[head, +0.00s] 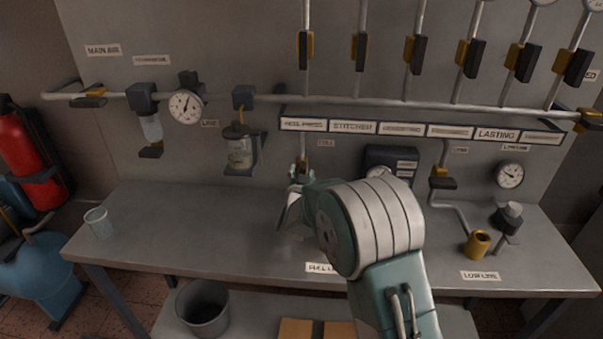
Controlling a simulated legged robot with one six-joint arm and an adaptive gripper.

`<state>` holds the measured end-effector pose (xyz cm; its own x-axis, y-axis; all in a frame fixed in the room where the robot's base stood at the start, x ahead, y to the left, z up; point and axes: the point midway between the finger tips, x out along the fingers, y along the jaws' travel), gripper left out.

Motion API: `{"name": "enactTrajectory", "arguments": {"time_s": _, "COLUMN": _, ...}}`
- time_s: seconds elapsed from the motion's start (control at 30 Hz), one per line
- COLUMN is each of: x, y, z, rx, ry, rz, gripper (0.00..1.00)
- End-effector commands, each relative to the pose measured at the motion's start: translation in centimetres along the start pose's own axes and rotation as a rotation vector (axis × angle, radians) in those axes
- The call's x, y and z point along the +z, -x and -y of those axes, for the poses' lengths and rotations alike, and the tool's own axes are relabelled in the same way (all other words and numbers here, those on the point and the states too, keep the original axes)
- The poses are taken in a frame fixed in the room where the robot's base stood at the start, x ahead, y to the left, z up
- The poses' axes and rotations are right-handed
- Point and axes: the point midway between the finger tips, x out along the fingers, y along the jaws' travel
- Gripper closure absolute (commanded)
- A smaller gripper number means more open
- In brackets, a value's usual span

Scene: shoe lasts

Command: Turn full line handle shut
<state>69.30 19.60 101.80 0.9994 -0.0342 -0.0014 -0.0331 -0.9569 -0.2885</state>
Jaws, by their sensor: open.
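The full line valve handle (302,165) is a small yellow piece below the manifold, left of the "FULL" label (326,143). It is small and partly hidden, so I cannot tell its exact angle. My gripper (300,174) is open at the lower part of this valve, with its fingertips close around or beside the handle. I cannot tell whether they touch it. My wrist and forearm hide the bench and pipe below it.
The low line valve (441,177) hangs to the right, near a gauge (509,175). A dark box (391,160) is behind my arm. A brass cup (477,244) and a clear cup (98,223) stand on the bench (190,225), whose left part is mostly clear.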

Motion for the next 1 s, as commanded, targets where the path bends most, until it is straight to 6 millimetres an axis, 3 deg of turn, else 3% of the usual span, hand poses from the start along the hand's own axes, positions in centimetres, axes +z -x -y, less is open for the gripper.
{"name": "enactTrajectory", "arguments": {"time_s": 0.23, "x": 0.0, "y": -0.15, "z": 0.01, "rx": 0.0, "ry": 0.0, "rz": 0.0, "gripper": 0.4}}
{"name": "enactTrajectory", "arguments": {"time_s": 0.27, "x": 0.0, "y": -0.14, "z": 0.01, "rx": 0.0, "ry": 0.0, "rz": 0.0, "gripper": 0.44}}
{"name": "enactTrajectory", "arguments": {"time_s": 0.3, "x": 0.0, "y": -0.14, "z": 0.01, "rx": 0.0, "ry": 0.0, "rz": 0.0, "gripper": 0.62}}
{"name": "enactTrajectory", "arguments": {"time_s": 0.4, "x": 0.0, "y": -0.13, "z": 0.01, "rx": 0.0, "ry": 0.0, "rz": 0.0, "gripper": 1.0}}
{"name": "enactTrajectory", "arguments": {"time_s": 0.77, "x": 0.0, "y": -0.17, "z": 0.0, "rx": 0.0, "ry": -0.014, "rz": 0.0, "gripper": 1.0}}
{"name": "enactTrajectory", "arguments": {"time_s": 1.0, "x": 0.02, "y": -0.17, "z": -0.19, "rx": -0.001, "ry": -0.109, "rz": 0.0, "gripper": 1.0}}
